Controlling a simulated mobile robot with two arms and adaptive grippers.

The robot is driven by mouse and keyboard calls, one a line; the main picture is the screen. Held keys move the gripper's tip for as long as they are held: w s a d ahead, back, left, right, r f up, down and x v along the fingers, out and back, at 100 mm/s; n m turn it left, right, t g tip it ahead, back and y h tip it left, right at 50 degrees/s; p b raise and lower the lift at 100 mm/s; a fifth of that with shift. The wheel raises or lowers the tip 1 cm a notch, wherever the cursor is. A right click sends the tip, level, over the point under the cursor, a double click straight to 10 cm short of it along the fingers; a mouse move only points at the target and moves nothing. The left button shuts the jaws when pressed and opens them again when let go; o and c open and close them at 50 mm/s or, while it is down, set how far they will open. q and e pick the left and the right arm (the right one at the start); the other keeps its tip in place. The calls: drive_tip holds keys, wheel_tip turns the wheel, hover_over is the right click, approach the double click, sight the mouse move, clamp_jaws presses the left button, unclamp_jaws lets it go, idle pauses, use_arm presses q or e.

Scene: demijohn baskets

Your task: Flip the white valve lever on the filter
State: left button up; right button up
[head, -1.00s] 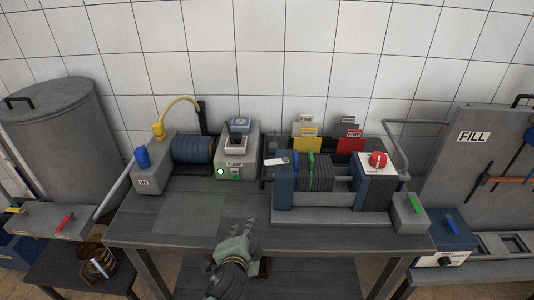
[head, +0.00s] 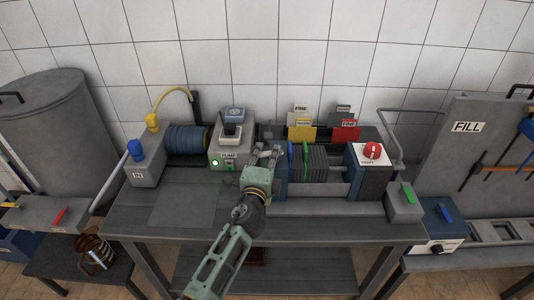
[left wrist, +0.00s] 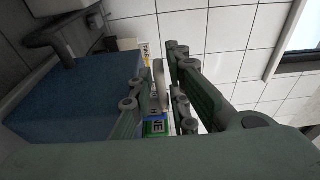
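The filter (head: 368,185) stands on the right half of the table, with a dark blue block at each end and grey plates between. My left gripper (head: 268,152) is at the filter's left end block and hides the white valve lever in the head view. In the left wrist view a pale bar, likely the lever (left wrist: 159,78), shows between the fingers of my left gripper (left wrist: 160,90). The fingers stand apart, with a gap around the bar; I cannot tell whether either touches it. The blue end block (left wrist: 75,105) fills the left of that view. My right gripper is not in view.
The pump (head: 230,150) with a green light stands just left of my gripper. A blue hose reel (head: 187,139) is further left. Yellow (head: 301,134) and red (head: 346,134) cards stand behind the filter. The table's front left (head: 185,205) is clear.

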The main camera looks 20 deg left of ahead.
use_arm(q)
drive_tip(key=shift+w, duration=0.15)
clamp_jaws()
drive_tip(key=shift+w+a+r+m+h+p, duration=0.2)
drive_tip(key=shift+m+h+p, duration=0.3)
drive_tip(key=shift+h+p, duration=0.35)
drive_tip(key=shift+w+f+m+h, duration=0.15)
drive_tip(key=shift+m+h, duration=0.25)
drive_tip(key=shift+h, duration=0.2)
drive_tip(key=shift+w+f+m+h, duration=0.1)
drive_tip(key=shift+m+h, duration=0.3)
drive_tip(key=shift+h, duration=0.15)
unclamp_jaws()
